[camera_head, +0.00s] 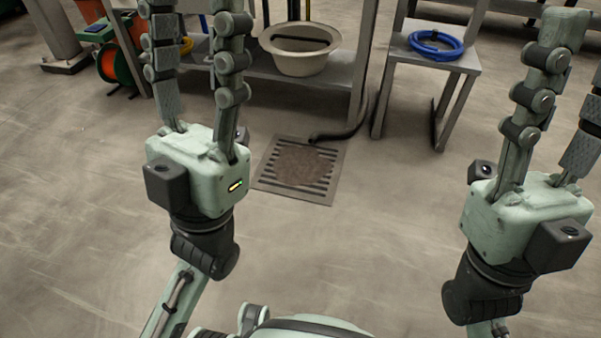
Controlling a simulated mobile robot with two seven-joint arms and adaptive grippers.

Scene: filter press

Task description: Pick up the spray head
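I cannot make out a spray head for certain in the head view. A black hose (345,131) comes down beside the metal bench, and its end lies on the floor at the edge of a drain grate. My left gripper (193,45) is raised in front of the bench with its two fingers apart and nothing visible between them. My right gripper (574,75) is raised at the right, fingers apart and empty, one finger partly cut off by the picture edge. Both grippers are well apart from the hose.
A beige basin (300,58) sits on the bench's lower shelf (333,86). A blue coiled hose (435,45) lies on a small metal stand (440,62). An orange and green reel (112,62) stands at the left. The drain grate (325,187) is dirty.

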